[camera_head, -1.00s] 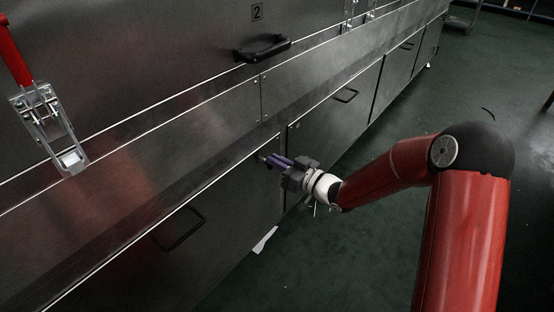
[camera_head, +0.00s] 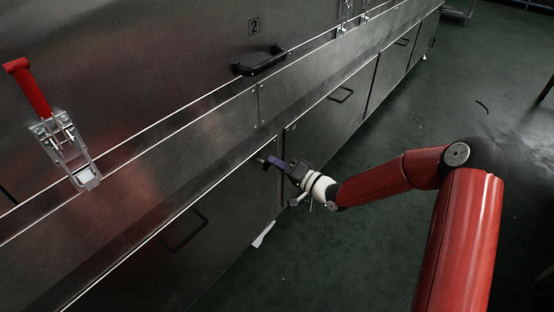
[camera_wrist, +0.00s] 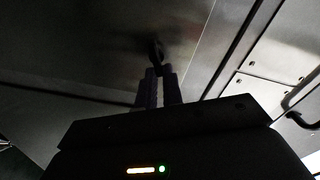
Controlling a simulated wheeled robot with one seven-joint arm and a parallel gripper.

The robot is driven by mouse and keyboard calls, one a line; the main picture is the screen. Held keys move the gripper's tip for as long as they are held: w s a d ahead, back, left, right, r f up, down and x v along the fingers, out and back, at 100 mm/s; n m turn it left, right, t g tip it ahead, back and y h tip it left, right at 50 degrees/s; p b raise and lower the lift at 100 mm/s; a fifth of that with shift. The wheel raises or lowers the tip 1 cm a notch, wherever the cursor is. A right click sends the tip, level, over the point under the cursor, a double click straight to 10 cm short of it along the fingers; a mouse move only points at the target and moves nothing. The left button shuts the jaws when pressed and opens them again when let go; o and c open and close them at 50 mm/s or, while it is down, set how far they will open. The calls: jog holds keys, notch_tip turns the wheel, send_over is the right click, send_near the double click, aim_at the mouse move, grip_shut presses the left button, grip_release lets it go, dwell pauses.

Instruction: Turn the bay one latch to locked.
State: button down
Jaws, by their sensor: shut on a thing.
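The bay one latch (camera_head: 263,161) is a small dark knob on the lower cabinet door, near that door's upper right corner. It also shows as a dark piece at the fingertips in the wrist view (camera_wrist: 156,52). My gripper (camera_head: 271,162) reaches it from the right, with its purple-grey fingers shut on the latch. In the wrist view the two fingers (camera_wrist: 158,80) lie close together around its near end. The fingers hide part of the latch, and I cannot tell its exact angle.
A red-handled toggle clamp (camera_head: 65,150) stands on the upper panel at left. A black handle (camera_head: 261,62) sits under the number 2. Lower doors have thin bar handles (camera_head: 183,230). Green floor (camera_head: 330,250) is clear to the right of the cabinets.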

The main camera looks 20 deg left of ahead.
jog(key=m, duration=0.2)
jog(key=m+p, duration=0.1)
jog(key=m, duration=0.2)
jog(key=shift+w+f, duration=0.1)
jog(key=shift+f, duration=0.3)
jog(key=shift+m, duration=0.3)
jog(key=c, duration=1.5)
grip_release()
jog(key=shift+c, duration=0.2)
jog(key=shift+d, duration=0.15)
jog(key=v, duration=0.7)
jog(key=shift+d, duration=0.3)
jog(key=shift+f, duration=0.1)
